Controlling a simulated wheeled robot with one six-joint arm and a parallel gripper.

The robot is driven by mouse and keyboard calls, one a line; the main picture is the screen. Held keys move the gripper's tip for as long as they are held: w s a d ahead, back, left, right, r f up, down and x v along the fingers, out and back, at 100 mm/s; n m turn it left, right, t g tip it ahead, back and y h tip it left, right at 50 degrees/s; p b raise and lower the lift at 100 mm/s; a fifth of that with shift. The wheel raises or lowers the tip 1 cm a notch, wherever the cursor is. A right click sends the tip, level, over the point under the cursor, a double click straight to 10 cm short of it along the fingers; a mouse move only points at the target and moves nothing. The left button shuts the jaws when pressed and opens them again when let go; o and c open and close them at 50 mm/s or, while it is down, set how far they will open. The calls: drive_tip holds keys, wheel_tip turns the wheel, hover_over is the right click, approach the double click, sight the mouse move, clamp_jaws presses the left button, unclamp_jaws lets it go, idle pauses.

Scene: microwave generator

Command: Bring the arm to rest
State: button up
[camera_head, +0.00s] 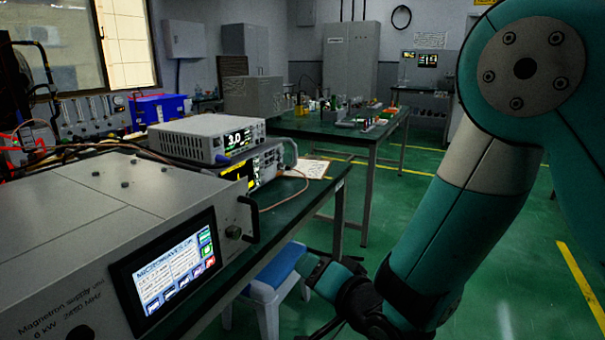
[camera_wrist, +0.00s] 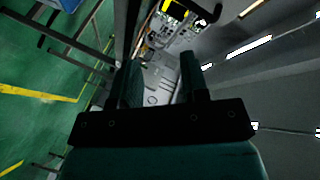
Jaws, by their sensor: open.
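My arm, teal with grey joints, fills the right side of the head view and reaches down to the bottom middle. My gripper (camera_head: 312,268) is at its lower end, to the right of the bench and in front of a blue-topped stool. In the wrist view my gripper (camera_wrist: 160,75) shows two teal fingers standing apart with nothing between them. It is open and empty.
The magnetron supply (camera_head: 60,220) with a lit touchscreen (camera_head: 168,270) stands at the left on the bench. A display instrument (camera_head: 208,138) sits behind it. The blue stool (camera_head: 275,272) is beside my gripper. Green floor (camera_head: 420,200) is free beyond.

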drive_tip(key=s+d+r+n+g+h, duration=0.2)
drive_tip(key=s+d+r+n+g, duration=0.15)
drive_tip(key=s, duration=0.35)
drive_tip(key=s+d+r+n+g+h, duration=0.1)
drive_tip(key=s+d+r+n+g, duration=0.3)
drive_tip(key=s, duration=0.4)
drive_tip(key=s+d+r+n+g+h, duration=0.2)
drive_tip(key=s+d+n+g, duration=0.1)
drive_tip(key=s+d+g, duration=0.3)
wheel_tip(320, 180, up, 15)
drive_tip(key=s+p, duration=0.1)
drive_tip(key=p, duration=1.4)
drive_tip(key=shift+s+a, duration=0.15)
drive_tip(key=shift+a, duration=0.25)
drive_tip(key=shift+t, duration=0.25)
